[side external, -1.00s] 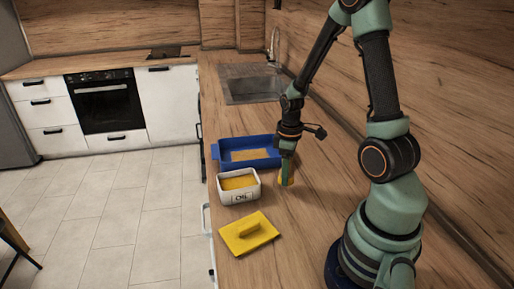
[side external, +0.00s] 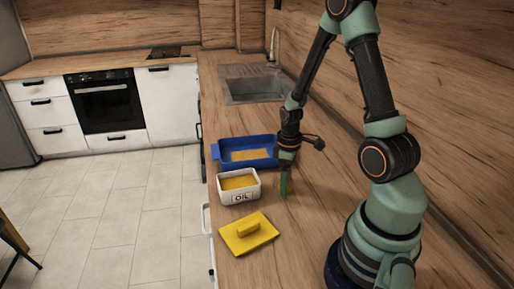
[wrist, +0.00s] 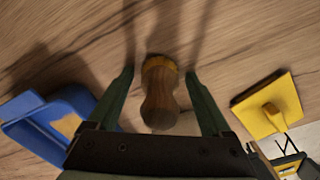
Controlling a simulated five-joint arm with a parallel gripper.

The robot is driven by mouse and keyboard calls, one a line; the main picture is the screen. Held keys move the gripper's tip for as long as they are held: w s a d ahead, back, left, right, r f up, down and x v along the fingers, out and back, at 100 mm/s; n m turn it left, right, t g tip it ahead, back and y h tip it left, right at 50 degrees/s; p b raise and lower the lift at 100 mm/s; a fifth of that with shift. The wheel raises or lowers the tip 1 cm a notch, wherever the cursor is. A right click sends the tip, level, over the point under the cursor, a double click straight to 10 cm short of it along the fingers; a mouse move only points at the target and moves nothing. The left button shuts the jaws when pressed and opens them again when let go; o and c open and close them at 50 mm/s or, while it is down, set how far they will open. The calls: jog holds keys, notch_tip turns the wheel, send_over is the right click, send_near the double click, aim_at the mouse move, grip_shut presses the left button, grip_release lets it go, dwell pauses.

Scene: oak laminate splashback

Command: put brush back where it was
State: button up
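The brush (wrist: 160,98) has a brown wooden handle and a yellow-orange end. In the wrist view it lies between the two fingers of my gripper (wrist: 159,76), with a visible gap on each side. My gripper is open and not touching the brush there. In the side view my gripper (side external: 285,181) is low over the worktop, right of the white OIL tub (side external: 241,196); its fingers mostly hide the brush.
A blue tray (side external: 215,152) with yellow content is behind the tub; it also shows in the wrist view (wrist: 30,118). A yellow float with a handle (side external: 240,240) lies in front. A sink (side external: 252,88) is farther back. Worktop right of my gripper is clear.

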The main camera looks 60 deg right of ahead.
notch_tip(320, 180, up, 12)
jog(key=shift+w+a+r, duration=0.1)
jog(key=shift+r, duration=0.15)
jog(key=a+r+m+t, duration=0.1)
jog(key=a+r+t, duration=0.1)
jog(key=a+r, duration=0.4)
jog(key=a+r+m+t, duration=0.2)
jog(key=a+r, duration=0.4)
jog(key=a, duration=0.4)
jog(key=shift+a+t, duration=0.3)
jog(key=shift+t, duration=0.5)
